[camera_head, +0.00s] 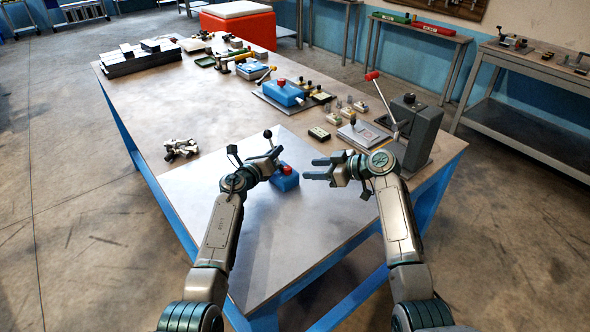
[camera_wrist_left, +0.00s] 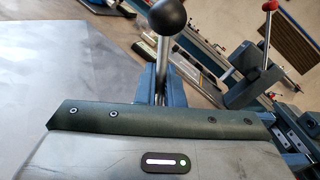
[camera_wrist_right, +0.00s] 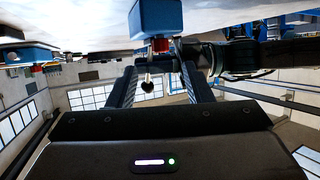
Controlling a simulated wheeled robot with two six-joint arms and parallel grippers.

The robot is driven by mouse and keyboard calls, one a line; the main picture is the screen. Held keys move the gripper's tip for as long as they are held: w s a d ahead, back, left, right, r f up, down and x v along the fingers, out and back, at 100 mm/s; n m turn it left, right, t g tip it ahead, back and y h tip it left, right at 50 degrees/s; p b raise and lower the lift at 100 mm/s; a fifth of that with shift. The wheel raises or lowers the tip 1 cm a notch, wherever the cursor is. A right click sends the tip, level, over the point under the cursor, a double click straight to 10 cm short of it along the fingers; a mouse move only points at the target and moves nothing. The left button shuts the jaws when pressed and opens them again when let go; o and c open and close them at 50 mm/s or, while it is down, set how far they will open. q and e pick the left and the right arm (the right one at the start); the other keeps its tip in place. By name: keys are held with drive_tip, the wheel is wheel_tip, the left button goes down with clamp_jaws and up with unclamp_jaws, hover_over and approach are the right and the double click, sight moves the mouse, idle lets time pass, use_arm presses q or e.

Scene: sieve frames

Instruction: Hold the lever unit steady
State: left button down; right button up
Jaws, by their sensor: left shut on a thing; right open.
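The small lever unit has a blue block (camera_head: 285,182) with a red part on top and a thin lever ending in a black ball knob (camera_head: 268,134). It is on the pale sheet at the table's near end. My left gripper (camera_head: 276,155) is at the lever, shut on it below the knob. The knob (camera_wrist_left: 168,16) and metal shaft show in the left wrist view. My right gripper (camera_head: 313,168) is open and empty, just right of the block and apart from it. The right wrist view shows the block (camera_wrist_right: 155,18) upside down beyond the open fingers.
A tall grey unit (camera_head: 421,135) with a red-handled lever stands at the table's right edge. Small parts and a blue device (camera_head: 284,93) lie behind. A pale metal part (camera_head: 181,148) lies at left. The pale sheet (camera_head: 205,175) is clear left of my left gripper.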

sight(291, 170)
drive_tip(key=x, duration=0.7)
drive_tip(key=shift+a, duration=0.2)
drive_tip(key=c, duration=1)
drive_tip(key=shift+s+f+m+t+h, duration=0.1)
drive_tip(key=shift+m+t+h, duration=0.2)
drive_tip(key=shift+m, duration=0.1)
drive_tip(key=shift+a+m+t, duration=0.1)
drive_tip(key=shift+m+t, duration=0.2)
drive_tip(key=o, duration=1)
